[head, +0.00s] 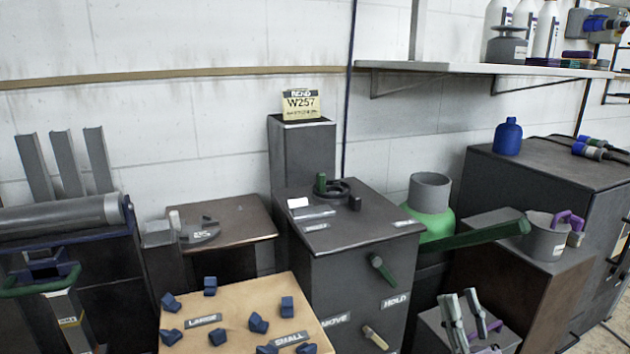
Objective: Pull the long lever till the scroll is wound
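A long dark green bar (475,235), which looks like the long lever, slants up to the right from beside a grey cylinder with a bright green base (429,222). A long grey roller (60,215), perhaps the scroll, lies in a dark blue frame at the far left. I cannot tell how much is wound on it. My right gripper (460,298) is at the lower right, below the bar and apart from it. Its two grey fingers point up with a gap between them and nothing held. My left gripper is not in view.
A dark cabinet (350,262) with small levers and HOLD and MOVE labels stands in the middle. A light wooden board (240,325) holds several blue blocks. A grey pot with a purple handle (546,238) stands near the bar's right end. A shelf (480,68) hangs above.

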